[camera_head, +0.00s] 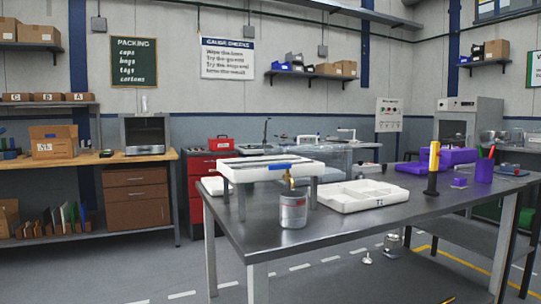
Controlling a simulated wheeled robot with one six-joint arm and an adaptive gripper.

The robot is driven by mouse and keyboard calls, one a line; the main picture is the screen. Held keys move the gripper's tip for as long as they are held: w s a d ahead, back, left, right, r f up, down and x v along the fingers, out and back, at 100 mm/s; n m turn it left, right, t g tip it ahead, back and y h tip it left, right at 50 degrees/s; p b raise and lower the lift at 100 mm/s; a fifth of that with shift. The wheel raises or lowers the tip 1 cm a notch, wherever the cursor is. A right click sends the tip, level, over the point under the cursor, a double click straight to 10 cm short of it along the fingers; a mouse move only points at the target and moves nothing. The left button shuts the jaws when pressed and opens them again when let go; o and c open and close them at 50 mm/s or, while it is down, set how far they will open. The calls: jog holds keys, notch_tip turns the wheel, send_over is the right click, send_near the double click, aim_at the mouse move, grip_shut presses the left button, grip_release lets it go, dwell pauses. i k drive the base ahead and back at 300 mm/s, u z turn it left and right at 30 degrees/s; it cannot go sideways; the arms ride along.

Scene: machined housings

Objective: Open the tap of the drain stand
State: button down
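The drain stand (250,174) is a white slab on grey legs near the left front of the dark metal table (370,222). A small brass-coloured tap (289,181) hangs at its front side. A blue part (284,168) lies by the slab's front edge above the tap; I cannot tell whether it is a handle or a label. A grey metal can (293,211) with a reddish mark stands upright on the table under the tap. The tap's setting is too small to make out, and I see no flow. My gripper is out of view.
A white compartment tray (361,196) sits right of the can. Further right stand a yellow-and-black tool (433,168), purple blocks (460,183) and a purple pen cup (484,170). The table's front right is clear. A red cabinet (200,190) stands behind.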

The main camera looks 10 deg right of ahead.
aim_at(282, 167)
jog(key=u, duration=1.45)
jog(key=i, duration=3.65)
jog(key=z, duration=3.5)
